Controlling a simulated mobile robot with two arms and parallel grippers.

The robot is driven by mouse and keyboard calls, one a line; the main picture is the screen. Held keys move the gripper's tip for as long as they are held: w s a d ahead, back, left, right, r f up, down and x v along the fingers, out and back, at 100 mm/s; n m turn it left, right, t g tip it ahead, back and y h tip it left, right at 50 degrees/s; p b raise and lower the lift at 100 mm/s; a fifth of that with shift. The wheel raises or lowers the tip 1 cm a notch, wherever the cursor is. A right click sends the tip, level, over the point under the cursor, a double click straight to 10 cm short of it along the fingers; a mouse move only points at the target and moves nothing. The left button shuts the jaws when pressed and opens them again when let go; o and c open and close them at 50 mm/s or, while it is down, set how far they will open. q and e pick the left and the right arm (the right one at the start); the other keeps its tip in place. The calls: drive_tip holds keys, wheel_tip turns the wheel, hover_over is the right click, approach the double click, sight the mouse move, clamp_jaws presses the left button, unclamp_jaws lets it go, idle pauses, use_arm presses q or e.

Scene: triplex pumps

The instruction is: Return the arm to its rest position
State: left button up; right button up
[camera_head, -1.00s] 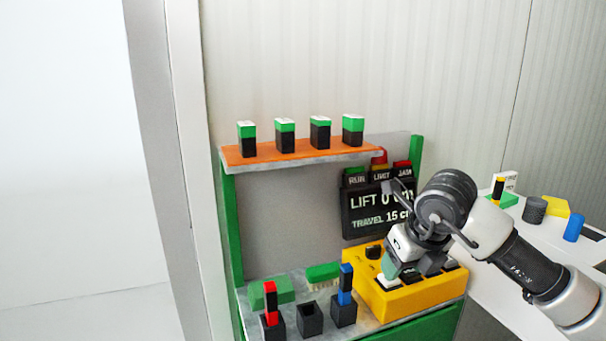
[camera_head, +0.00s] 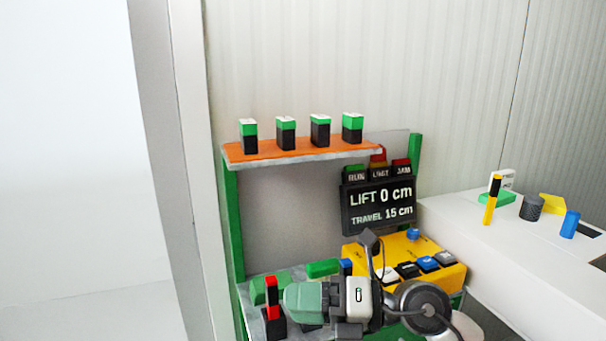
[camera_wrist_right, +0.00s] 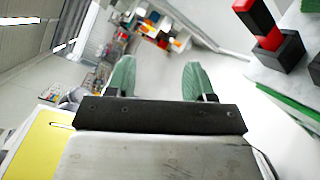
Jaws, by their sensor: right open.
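My right gripper (camera_head: 300,298) is low in front of the bench in the head view, its green fingers pointing left toward the red and black piece (camera_head: 271,298). In the right wrist view its two green fingertips (camera_wrist_right: 158,78) are spread apart with nothing between them. The red and black piece stands in a dark holder and also shows at the upper right of the wrist view (camera_wrist_right: 262,30). The arm hides part of the bench front and most of the blue piece (camera_head: 346,266). My left gripper is not in view.
A yellow control box (camera_head: 425,252) with several buttons sits behind my arm. The display (camera_head: 378,207) reads lift 0 cm, travel 15 cm. An orange shelf (camera_head: 300,150) holds several green and black blocks. A white table (camera_head: 470,225) with small items stands at right.

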drive_tip(key=w+d+m+t+h, duration=0.2)
drive_tip(key=d+m+t+h, duration=0.5)
drive_tip(key=m+t, duration=1.4)
drive_tip(key=s+d+f+m+g+h, duration=0.4)
drive_tip(key=d+f+m+g+h, duration=0.3)
drive_tip(key=d+f+m+h, duration=0.6)
drive_tip(key=s+f+m+g+y, duration=0.3)
drive_tip(key=s+f+m+g, duration=0.2)
drive_tip(key=s+f+g, duration=1)
drive_tip(key=s+f+t+p, duration=0.1)
drive_tip(key=s+f+p, duration=0.15)
drive_tip(key=f, duration=1.05)
drive_tip(key=s+f+p, duration=0.1)
drive_tip(key=s+f, duration=0.3)
drive_tip(key=f, duration=0.9)
drive_tip(key=s+d+f+p, duration=0.1)
drive_tip(key=s+f, duration=0.5)
drive_tip(key=s, duration=0.1)
drive_tip(key=s+d+f, duration=0.2)
drive_tip(key=s+f, duration=0.4)
drive_tip(key=s, duration=0.2)
drive_tip(key=shift+d+f+n+g+p, duration=0.15)
drive_tip(key=shift+d+n+g+p, duration=0.15)
drive_tip(key=shift+g+p, duration=0.1)
drive_tip(key=shift+s, duration=0.1)
